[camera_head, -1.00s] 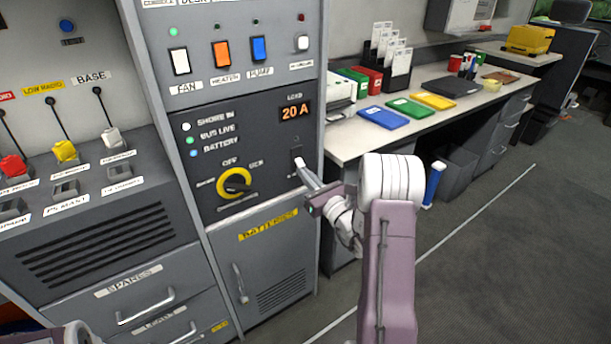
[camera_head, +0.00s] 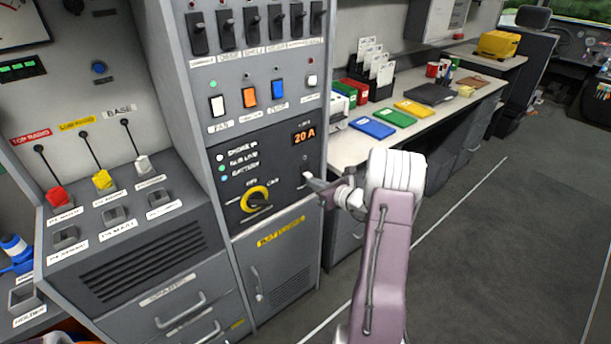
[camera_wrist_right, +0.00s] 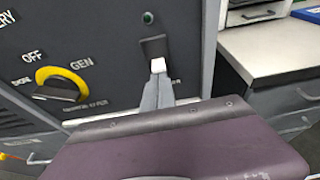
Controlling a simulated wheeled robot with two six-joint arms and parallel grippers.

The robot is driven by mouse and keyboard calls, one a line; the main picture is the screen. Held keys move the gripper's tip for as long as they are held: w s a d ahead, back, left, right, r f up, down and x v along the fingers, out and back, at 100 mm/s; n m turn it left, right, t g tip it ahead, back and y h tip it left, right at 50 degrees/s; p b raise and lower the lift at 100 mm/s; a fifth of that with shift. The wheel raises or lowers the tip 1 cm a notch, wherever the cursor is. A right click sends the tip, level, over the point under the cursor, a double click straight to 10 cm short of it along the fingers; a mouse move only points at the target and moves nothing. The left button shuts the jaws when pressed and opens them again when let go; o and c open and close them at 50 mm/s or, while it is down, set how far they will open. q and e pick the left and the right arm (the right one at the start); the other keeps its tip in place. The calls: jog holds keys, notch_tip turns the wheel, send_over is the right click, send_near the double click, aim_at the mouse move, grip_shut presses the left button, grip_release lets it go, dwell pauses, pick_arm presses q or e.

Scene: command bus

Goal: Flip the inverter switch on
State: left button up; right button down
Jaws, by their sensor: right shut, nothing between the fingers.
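The inverter switch (camera_wrist_right: 153,46) is a dark plate with a white-tipped lever (camera_wrist_right: 158,65) on the grey power panel. In the head view it shows small and partly covered, at the panel's lower right, under the orange "20 A" display (camera_head: 304,134). The lever's white tip is low on the plate. A small dark green lamp (camera_wrist_right: 148,18) above it looks unlit. My right gripper (camera_wrist_right: 158,91) is shut and empty, its fingertips right at the lever's lower end; I cannot tell whether they touch. In the head view my right gripper (camera_head: 313,182) reaches the panel from the right. My left gripper is out of view.
A yellow rotary selector (camera_head: 255,197) sits left of the switch. Coloured rocker switches (camera_head: 249,97) line the panel above. The batteries cabinet (camera_head: 280,258) is below. A counter (camera_head: 347,149) with coloured folders stands to the right. The floor on the right is clear.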

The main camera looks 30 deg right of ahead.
jog(key=shift+r+g+p, duration=0.4)
jog(key=shift+r+p, duration=0.05)
jog(key=shift+r, duration=0.1)
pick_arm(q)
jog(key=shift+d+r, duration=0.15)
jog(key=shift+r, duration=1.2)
pick_arm(e)
jog(key=shift+d+r, duration=0.2)
jog(key=shift+r, duration=0.05)
